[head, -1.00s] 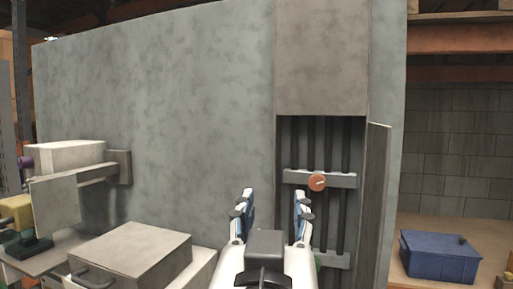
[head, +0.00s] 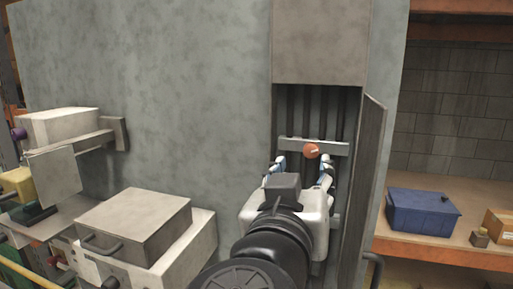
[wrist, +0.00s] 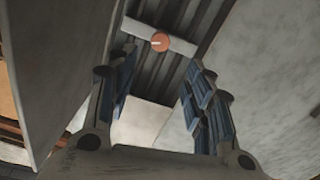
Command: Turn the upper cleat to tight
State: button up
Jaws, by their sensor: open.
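The upper cleat is an orange round knob (head: 311,151) with a pale mark, on a grey crossbar (head: 338,147) over dark vertical tubes in a recess of the grey wall. In the wrist view the knob (wrist: 160,42) sits beyond my fingertips, between them, on its pale bar (wrist: 138,30). My gripper (head: 302,166) is open and empty, just below the knob in the head view, its fingers spread either side. The gripper also shows in the wrist view (wrist: 160,75). Knob and fingers appear apart. The lower crossbar is mostly hidden behind my gripper.
An open grey door panel (head: 370,180) stands to the right of the recess. A blue box (head: 420,212) lies on a shelf at the right. A grey lidded box (head: 135,222) and a wall bracket (head: 95,147) are at the left.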

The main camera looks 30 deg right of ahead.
aim_at(311, 150)
jog(key=x, duration=1.2)
jog(key=shift+w+d, duration=0.15)
jog(key=shift+w, duration=0.05)
jog(key=c, duration=1)
jog(key=shift+c, duration=0.2)
